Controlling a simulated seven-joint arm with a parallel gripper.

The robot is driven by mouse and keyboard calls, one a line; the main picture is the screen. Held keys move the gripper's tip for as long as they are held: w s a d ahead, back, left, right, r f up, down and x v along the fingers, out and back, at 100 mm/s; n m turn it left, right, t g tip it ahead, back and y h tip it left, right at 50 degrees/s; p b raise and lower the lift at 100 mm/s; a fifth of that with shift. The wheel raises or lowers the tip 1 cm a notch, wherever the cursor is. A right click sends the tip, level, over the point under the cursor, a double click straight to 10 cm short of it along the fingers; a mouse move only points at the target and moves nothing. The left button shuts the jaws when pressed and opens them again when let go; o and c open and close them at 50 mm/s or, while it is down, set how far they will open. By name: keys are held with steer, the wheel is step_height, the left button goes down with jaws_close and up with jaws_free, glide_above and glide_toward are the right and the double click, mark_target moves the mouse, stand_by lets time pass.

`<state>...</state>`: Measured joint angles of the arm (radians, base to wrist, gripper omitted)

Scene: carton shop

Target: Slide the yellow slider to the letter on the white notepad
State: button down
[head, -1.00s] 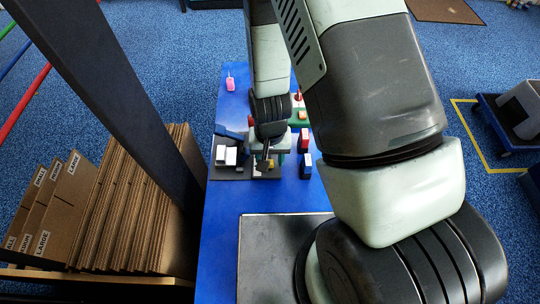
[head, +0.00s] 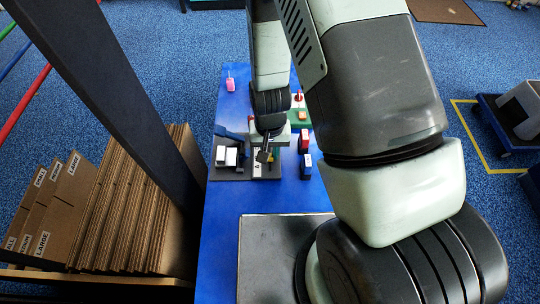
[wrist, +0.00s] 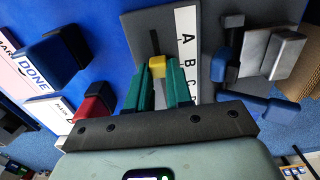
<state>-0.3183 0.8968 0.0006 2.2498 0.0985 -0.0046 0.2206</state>
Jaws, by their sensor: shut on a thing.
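The yellow slider (wrist: 157,67) sits in a dark slot on a grey panel (wrist: 136,26). My gripper (wrist: 156,74) is shut on it, with a green finger on each side. Lower letters are partly hidden by a finger. In the head view my gripper (head: 264,156) is over the panel, and the strip's A end (head: 257,170) shows on the near side. I cannot make out a white notepad with a readable letter.
A blue block (wrist: 52,60) stands by a white label reading DONE, and a red block (wrist: 93,102) stands near another label. Grey and blue parts (wrist: 268,52) stand right of the strip. A pink object (head: 230,84) lies at the table's far left.

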steer(key=shift+w, duration=0.45)
steer(key=c, duration=1)
jaws_free()
step_height(320, 180, up, 11)
steer(key=shift+f, duration=0.1)
